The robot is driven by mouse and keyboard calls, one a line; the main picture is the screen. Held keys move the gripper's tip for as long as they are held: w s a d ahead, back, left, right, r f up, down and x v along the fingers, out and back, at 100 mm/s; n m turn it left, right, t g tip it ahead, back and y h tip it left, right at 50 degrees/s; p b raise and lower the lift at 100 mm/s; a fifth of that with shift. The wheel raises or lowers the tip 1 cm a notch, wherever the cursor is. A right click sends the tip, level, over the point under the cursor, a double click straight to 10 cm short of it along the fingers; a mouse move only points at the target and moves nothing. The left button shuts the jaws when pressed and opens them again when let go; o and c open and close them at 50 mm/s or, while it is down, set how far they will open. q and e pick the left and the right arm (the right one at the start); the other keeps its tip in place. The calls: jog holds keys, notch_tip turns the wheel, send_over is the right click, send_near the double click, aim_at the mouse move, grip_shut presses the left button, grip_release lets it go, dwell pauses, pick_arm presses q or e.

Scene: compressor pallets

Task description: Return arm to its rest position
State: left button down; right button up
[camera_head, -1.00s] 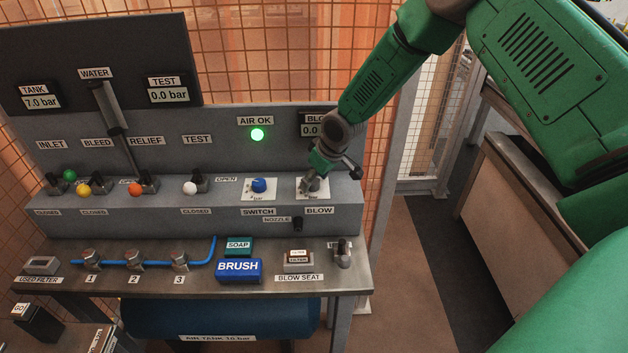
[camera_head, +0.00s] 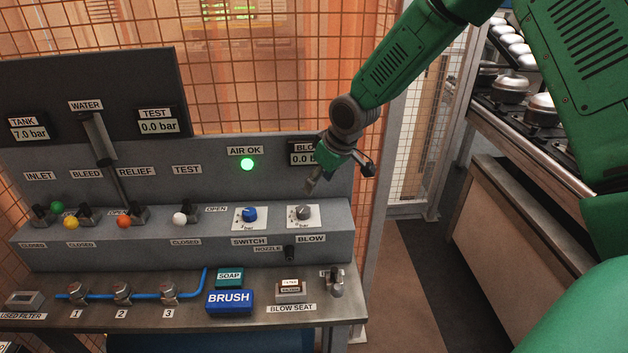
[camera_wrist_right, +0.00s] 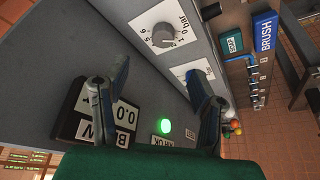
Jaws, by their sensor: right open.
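My right arm is green and comes in from the upper right in the head view. Its right gripper (camera_head: 318,182) is open and empty, just above and behind the grey blow knob (camera_head: 303,212) on the console ledge, apart from it. In the right wrist view the two fingers (camera_wrist_right: 155,95) stand wide apart. The blow knob (camera_wrist_right: 163,36) on its white dial plate lies beyond them, with nothing between the fingers. The gripper partly covers the blow pressure display (camera_head: 303,153). My left gripper is not in view.
The console has a blue switch knob (camera_head: 249,214), several coloured valve levers and a lit green AIR OK lamp (camera_head: 247,164). A blue brush block (camera_head: 230,303) and a soap block (camera_head: 229,278) sit on the bench. A mesh fence (camera_head: 260,80) stands behind. A conveyor with metal parts is at right.

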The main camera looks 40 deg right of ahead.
jog(key=s+a+f+m+g, duration=0.1)
jog(key=s+a+f, duration=0.3)
jog(key=s+f, duration=0.3)
jog(key=s+a+f+g, duration=0.1)
jog(key=s+a+f, duration=0.3)
jog(key=s+f, duration=0.35)
jog(key=s+a+f+m+g+h, duration=0.1)
jog(key=s+f, duration=0.3)
jog(key=s, duration=0.8)
jog(key=s+a+f+m+g, duration=0.15)
jog(key=s+f, duration=0.25)
jog(key=s, duration=0.7)
notch_tip(320, 180, down, 13)
jog(key=w+n+b, duration=0.1)
jog(key=w+b, duration=0.1)
jog(key=b, duration=1.2)
jog(key=shift+w+a+f+t, duration=0.15)
jog(key=shift+w+a+t, duration=0.1)
jog(key=shift+w+t, duration=0.1)
